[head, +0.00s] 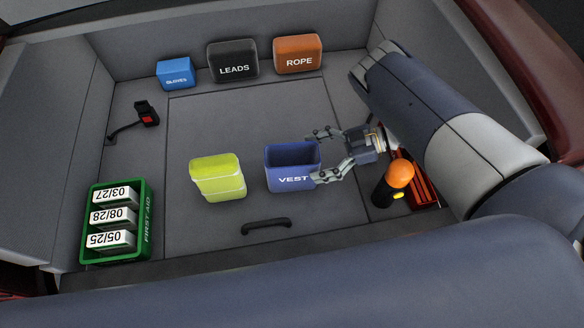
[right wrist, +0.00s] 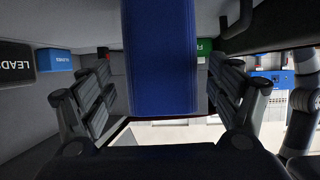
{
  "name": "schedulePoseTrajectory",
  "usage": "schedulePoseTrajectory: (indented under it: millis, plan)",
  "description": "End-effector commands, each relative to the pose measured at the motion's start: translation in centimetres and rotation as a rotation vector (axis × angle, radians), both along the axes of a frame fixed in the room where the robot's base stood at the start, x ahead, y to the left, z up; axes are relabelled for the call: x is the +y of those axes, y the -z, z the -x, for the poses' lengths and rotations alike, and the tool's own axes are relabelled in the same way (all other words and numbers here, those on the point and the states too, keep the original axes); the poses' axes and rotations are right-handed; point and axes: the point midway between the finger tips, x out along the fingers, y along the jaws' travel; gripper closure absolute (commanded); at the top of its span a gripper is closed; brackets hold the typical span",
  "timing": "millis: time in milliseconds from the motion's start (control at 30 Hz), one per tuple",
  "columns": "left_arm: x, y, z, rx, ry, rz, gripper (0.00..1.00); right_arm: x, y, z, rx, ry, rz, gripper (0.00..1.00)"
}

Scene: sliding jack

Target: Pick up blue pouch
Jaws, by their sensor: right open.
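A light blue pouch marked GLOVES (head: 175,73) sits at the back left of the trunk floor; it also shows at the left in the right wrist view (right wrist: 57,60). My right gripper (head: 322,154) is open, well to the right of and in front of this pouch. Its fingers are at the right side of a dark blue open-topped bin marked VEST (head: 292,179). In the right wrist view the bin's blue side (right wrist: 160,60) fills the space between the open fingers, with gaps at both sides. My left gripper is not in view.
A black LEADS pouch (head: 233,62) and an orange ROPE pouch (head: 298,54) stand beside the GLOVES pouch. A yellow-green item (head: 218,176) stands left of the bin. A green first aid crate (head: 145,252) is at front left. An orange-topped flashlight (head: 399,174) is at right.

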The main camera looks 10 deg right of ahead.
Motion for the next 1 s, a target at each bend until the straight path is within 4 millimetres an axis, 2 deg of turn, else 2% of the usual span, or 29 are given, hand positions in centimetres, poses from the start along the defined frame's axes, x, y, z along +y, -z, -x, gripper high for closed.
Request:
schedulePoseTrajectory:
  millis: [300,533,567,733,767,867,900,1000]
  plan:
    - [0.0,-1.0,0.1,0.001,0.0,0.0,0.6,4.0,1.6,-0.1,0.0,-0.002,-0.002,0.17]
    - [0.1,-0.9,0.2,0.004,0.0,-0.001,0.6,4.3,1.9,-0.2,0.0,0.0,0.0,0.17]
    - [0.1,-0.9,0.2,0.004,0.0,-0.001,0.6,4.2,1.9,-0.2,0.0,0.0,0.0,0.21]
    - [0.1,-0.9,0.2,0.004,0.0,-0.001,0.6,4.2,1.9,-0.2,0.0,0.0,-0.001,0.6]
    - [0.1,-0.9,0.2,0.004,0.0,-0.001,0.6,4.2,1.9,-0.2,0.0,0.0,-0.001,0.63]
    - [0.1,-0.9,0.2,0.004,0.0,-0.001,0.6,4.2,1.9,-0.2,0.0,0.0,-0.001,0.64]
    - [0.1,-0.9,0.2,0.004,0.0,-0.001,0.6,4.2,1.8,-0.2,-0.001,0.0,-0.001,0.67]
    - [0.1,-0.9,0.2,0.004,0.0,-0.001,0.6,4.2,1.8,-0.2,-0.001,0.0,-0.001,0.68]
